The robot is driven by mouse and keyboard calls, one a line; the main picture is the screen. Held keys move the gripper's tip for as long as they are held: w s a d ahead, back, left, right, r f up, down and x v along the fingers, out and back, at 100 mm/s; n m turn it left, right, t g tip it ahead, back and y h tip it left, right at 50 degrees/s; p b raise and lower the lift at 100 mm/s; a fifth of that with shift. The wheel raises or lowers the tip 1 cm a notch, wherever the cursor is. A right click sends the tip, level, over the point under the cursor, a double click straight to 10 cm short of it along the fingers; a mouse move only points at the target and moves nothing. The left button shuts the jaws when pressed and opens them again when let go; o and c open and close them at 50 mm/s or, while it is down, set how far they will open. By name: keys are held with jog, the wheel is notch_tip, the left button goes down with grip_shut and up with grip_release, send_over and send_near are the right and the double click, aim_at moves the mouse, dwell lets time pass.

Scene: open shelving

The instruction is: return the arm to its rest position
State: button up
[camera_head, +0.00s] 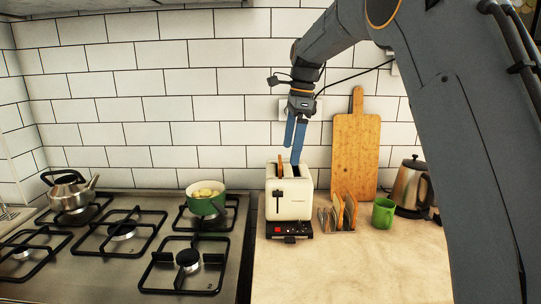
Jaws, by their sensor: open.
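My gripper (295,150) has blue fingers that point down just above the white toaster (289,203). Its fingertips are close to the toaster's top slots, and nothing shows between them. My grey arm reaches in from the upper right and bends down to the gripper. A brown slice of bread (281,157) stands in the toaster's left slot, left of the fingers. Whether the fingertips touch the toaster cannot be told.
A rack with bread slices (340,211), a green mug (383,213), a kettle (408,186) and a cutting board (355,150) stand right of the toaster. A stove (230,262) with a green pot (206,203) and a steel kettle (70,191) is left. The front counter is clear.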

jog(key=s+d+f+n, duration=0.4)
jog(key=s+f, duration=0.3)
jog(key=s, duration=0.4)
jog(key=s+d+f+n+h, duration=0.1)
jog(key=s+d+f+n, duration=0.3)
jog(key=s+f+n, duration=0.3)
jog(key=s+d+f+n+t, duration=0.1)
jog(key=s+d+f+n, duration=0.4)
jog(key=s, duration=1)
notch_tip(320, 180, down, 2)
jog(key=shift+f+n+h, duration=0.1)
jog(key=shift+n+h, duration=0.2)
jog(key=shift+n, duration=0.3)
jog(key=shift+d, duration=0.1)
